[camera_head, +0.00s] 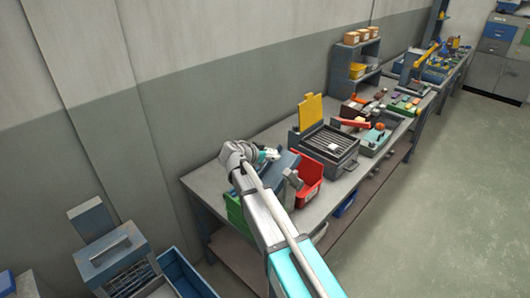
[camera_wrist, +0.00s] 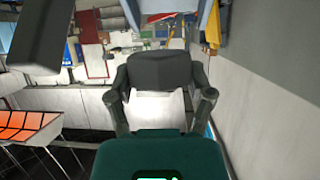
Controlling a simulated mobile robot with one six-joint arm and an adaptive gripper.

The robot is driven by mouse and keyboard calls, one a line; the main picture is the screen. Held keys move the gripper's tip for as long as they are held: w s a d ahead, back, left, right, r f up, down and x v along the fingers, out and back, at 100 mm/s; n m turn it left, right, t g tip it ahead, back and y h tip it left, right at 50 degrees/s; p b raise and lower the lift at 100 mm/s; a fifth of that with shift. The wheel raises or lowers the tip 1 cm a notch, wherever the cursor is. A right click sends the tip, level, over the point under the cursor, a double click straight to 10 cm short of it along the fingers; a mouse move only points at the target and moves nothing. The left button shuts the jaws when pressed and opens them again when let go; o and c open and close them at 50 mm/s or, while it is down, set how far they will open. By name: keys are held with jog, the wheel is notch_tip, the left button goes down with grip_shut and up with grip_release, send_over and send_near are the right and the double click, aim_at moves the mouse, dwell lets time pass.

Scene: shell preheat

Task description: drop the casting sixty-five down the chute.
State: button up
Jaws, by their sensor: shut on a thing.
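In the wrist view my gripper (camera_wrist: 160,92) has one dark finger on each side of a dark grey block (camera_wrist: 160,68) and is shut on it. This block is probably the casting; no number can be read on it. In the head view my arm reaches over the near end of the long bench, and the held block cannot be made out. A blue-grey slanted piece (camera_head: 283,167), possibly the chute, stands close to my wrist between a green bin (camera_head: 235,212) and a red bin (camera_head: 308,190). My arm partly hides it and the green bin.
A grey box with a slatted top (camera_head: 330,144) and raised yellow lid (camera_head: 310,111) stands further along the bench (camera_head: 207,184). Beyond are trays, small parts and a shelf (camera_head: 355,68). A grey handled box (camera_head: 112,250) is at lower left. Floor (camera_head: 440,190) at right is clear.

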jog(key=shift+a, duration=0.2)
jog(key=shift+f, duration=0.1)
jog(key=shift+s+a+f+b, duration=0.15)
jog(key=shift+f+b, duration=0.2)
jog(key=shift+b, duration=0.15)
notch_tip(320, 180, down, 8)
jog(key=b, duration=0.8)
jog(key=o, duration=1.1)
jog(key=shift+o, duration=0.2)
